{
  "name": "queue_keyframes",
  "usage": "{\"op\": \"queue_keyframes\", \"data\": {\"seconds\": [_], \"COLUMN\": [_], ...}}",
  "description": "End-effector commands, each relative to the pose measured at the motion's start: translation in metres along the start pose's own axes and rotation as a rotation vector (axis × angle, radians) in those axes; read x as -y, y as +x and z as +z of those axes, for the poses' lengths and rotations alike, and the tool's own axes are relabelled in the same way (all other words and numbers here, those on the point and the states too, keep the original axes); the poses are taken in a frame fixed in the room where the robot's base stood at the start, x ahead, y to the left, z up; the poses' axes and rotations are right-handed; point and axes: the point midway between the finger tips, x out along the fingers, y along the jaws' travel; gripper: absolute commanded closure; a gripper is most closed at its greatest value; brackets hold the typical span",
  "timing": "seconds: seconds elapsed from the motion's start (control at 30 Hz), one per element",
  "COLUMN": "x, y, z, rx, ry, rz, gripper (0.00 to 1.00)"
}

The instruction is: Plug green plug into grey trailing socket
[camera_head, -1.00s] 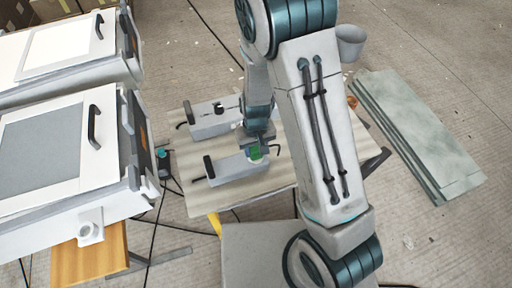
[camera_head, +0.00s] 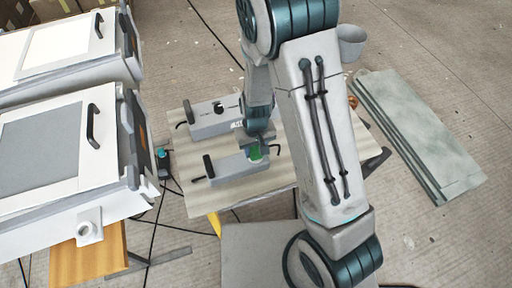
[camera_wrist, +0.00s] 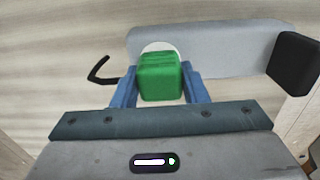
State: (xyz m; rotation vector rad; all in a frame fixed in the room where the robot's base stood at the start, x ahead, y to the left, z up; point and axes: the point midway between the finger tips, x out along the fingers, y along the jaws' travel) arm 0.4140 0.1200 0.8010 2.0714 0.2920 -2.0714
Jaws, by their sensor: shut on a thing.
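The green plug (camera_wrist: 160,77) is between the blue fingers of my gripper (camera_wrist: 158,92), which is shut on it. In the head view the plug (camera_head: 255,153) shows as a small green patch under my gripper (camera_head: 258,143). A grey trailing socket (camera_head: 232,168) lies on the table under it, with a black block on its left end. In the wrist view the grey socket (camera_wrist: 225,48) runs behind the plug, and a pale round face shows just behind the plug's top. I cannot tell whether the plug is inside that face or just in front of it.
A second grey socket-like unit (camera_head: 212,121) lies farther back on the wooden table (camera_head: 205,200). Two large white units (camera_head: 60,150) stand at the left. Cables cross the floor beside the table. Grey-green sheets (camera_head: 420,135) and a grey bucket (camera_head: 351,42) are on the right.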

Motion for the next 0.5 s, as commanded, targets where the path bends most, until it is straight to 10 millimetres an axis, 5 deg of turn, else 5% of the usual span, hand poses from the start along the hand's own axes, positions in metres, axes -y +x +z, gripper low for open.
{"op": "queue_keyframes", "data": {"seconds": [0.37,0.4,0.47,0.5], "x": [0.0000,0.0000,0.0000,0.0000], "y": [0.0087,0.0077,0.0075,0.0075], "z": [-0.0001,-0.0001,-0.0001,-0.0001], "rx": [0.000,0.000,0.000,0.000], "ry": [0.000,0.000,0.000,0.000], "rz": [0.000,0.000,0.000,0.000], "gripper": [0.80,0.52,0.35,0.35]}}
